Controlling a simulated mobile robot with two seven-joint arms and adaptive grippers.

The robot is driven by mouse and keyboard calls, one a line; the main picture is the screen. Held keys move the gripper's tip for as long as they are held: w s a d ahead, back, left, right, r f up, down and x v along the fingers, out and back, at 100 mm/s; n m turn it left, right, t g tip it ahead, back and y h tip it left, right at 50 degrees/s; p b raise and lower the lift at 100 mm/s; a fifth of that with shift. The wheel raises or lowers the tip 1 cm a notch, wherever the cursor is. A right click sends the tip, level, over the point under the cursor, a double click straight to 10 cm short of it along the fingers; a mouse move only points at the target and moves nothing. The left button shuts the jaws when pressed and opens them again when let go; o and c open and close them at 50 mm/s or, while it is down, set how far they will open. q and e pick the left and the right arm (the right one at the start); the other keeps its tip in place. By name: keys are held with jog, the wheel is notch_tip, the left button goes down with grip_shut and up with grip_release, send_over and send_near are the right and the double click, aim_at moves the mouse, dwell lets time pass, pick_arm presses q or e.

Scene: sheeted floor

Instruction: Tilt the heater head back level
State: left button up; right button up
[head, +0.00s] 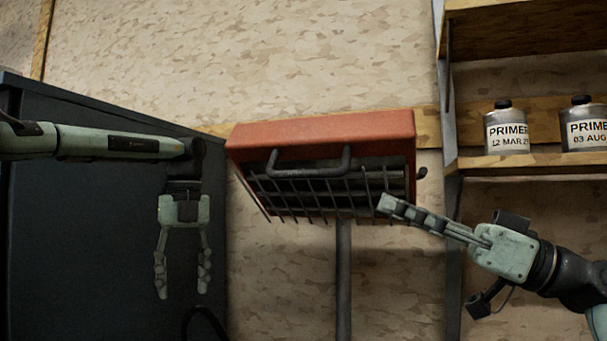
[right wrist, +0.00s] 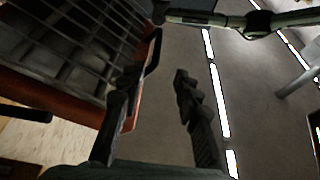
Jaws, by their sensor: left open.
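The heater head (head: 320,132) is an orange-red box on a grey pole (head: 343,280). It is tilted, with its dark wire grille (head: 320,195) facing down and toward me. A black bar handle (head: 308,168) is on its front edge. My right gripper (head: 388,205) is at the grille's right end, seen edge-on. In the right wrist view its fingers (right wrist: 156,75) are apart with nothing between them; the handle (right wrist: 152,52) shows by the left fingertip, and I cannot tell whether they touch. My left gripper (head: 182,285) hangs open and empty, left of the heater.
A dark cabinet (head: 80,240) stands behind my left arm. A wooden shelf (head: 530,162) with two primer cans (head: 507,132) is at the right. Open floor (right wrist: 260,110) shows in the right wrist view.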

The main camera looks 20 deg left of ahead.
aim_at(304, 174)
jog(key=x, duration=1.5)
jog(key=shift+w+a+f, duration=0.1)
jog(key=shift+w+f, duration=0.25)
jog(key=shift+f, duration=0.05)
grip_shut()
